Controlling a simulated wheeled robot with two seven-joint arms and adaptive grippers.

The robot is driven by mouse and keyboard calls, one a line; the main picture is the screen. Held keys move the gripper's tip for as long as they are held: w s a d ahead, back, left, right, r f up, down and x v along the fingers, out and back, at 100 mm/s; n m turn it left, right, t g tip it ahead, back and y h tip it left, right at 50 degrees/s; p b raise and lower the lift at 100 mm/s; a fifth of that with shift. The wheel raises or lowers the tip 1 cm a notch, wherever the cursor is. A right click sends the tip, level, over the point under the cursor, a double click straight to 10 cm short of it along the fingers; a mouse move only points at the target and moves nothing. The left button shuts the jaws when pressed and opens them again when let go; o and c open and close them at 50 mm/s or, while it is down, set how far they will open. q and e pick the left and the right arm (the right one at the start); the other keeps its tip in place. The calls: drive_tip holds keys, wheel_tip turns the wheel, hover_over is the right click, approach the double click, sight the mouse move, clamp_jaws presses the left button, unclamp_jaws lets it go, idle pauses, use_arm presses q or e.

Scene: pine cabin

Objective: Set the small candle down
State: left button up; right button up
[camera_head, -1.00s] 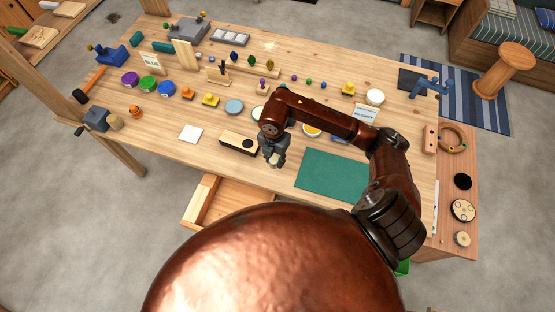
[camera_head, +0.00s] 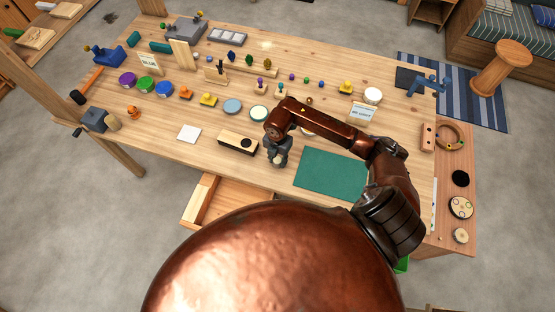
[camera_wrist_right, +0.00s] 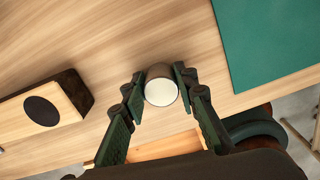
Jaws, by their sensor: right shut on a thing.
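The small candle has a round, cream-white top and a dark brown side. It sits between the fingers in the right wrist view (camera_wrist_right: 161,92) and shows as a small pale spot in the head view (camera_head: 278,160). My right gripper (camera_wrist_right: 159,84) is shut on it, with one finger on each side. In the head view my right gripper (camera_head: 278,157) is over the front part of the wooden table (camera_head: 225,165), between a wooden block and the green mat. I cannot tell whether the candle touches the table. My left gripper is not in view.
The wooden block with a black disc (camera_head: 238,143) stands left of my gripper. The green mat (camera_head: 330,175) lies to the right. An open drawer (camera_head: 228,201) juts out below the front edge. Several small objects stand behind.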

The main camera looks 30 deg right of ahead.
sight(278, 159)
drive_tip(key=shift+f, duration=0.15)
drive_tip(key=o, duration=1)
drive_tip(key=shift+o, duration=0.2)
wheel_tip(278, 159, up, 12)
drive_tip(key=shift+r, duration=0.2)
